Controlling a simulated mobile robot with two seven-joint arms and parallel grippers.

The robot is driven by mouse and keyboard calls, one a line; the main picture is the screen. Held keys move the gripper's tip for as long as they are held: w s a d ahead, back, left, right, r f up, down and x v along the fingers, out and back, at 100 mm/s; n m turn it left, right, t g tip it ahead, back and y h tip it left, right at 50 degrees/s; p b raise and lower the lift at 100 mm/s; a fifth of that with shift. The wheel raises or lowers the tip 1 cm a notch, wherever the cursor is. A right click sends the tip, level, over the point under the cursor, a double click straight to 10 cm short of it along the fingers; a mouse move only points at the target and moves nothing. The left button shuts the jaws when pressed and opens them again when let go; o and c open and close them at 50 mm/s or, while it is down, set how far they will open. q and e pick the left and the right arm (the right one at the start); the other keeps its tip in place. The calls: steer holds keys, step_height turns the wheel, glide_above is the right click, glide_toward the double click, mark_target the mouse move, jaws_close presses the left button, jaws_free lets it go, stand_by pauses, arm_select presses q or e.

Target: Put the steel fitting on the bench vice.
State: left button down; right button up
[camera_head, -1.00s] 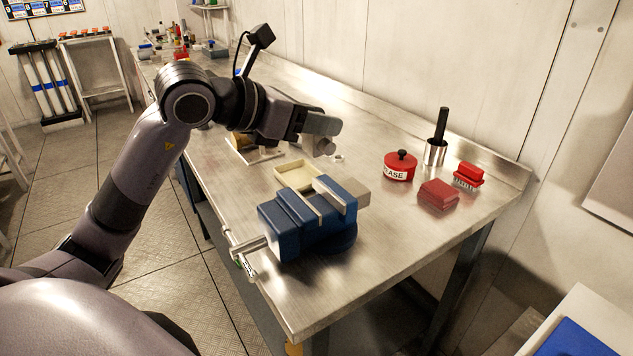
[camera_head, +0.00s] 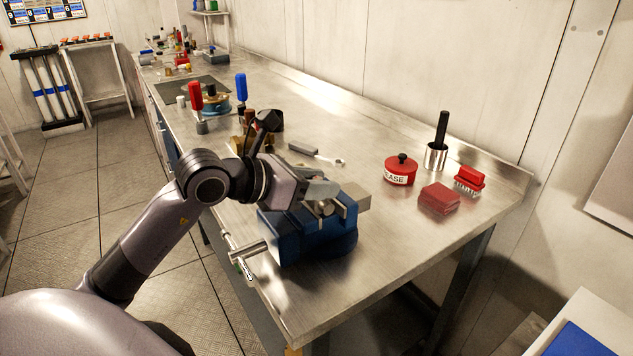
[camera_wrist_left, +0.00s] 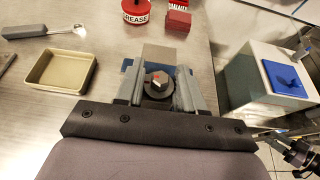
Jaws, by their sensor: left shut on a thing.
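The steel fitting (camera_wrist_left: 157,83) is a grey hex-shaped piece on a dark round part, between my left gripper's fingers in the wrist view. In the head view the fitting (camera_head: 326,207) shows partly below the fingers. My left gripper (camera_head: 322,192) is shut on it, over the top of the vice. The blue bench vice (camera_head: 302,238) stands at the bench's near edge, its top partly hidden by the gripper. In the wrist view a grey part of the vice (camera_wrist_left: 160,55) shows just beyond the fitting. I cannot tell whether the fitting touches the vice.
A red grease tin (camera_head: 399,172), a red block (camera_head: 439,198), a red brush (camera_head: 469,178) and a steel cup (camera_head: 435,156) stand right of the vice. A cream tray (camera_wrist_left: 40,82) lies left in the wrist view. A grey-handled tool (camera_head: 303,149) lies behind the vice.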

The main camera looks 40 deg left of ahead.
arm_select(q)
steer(key=shift+f, duration=0.15)
steer(key=c, duration=0.7)
jaws_free()
steer(key=shift+r, duration=0.35)
steer(key=b+v, duration=0.2)
steer(key=v, duration=0.8)
steer(key=shift+f, duration=0.2)
steer(key=shift+b+v, duration=0.35)
steer(key=shift+v, duration=0.7)
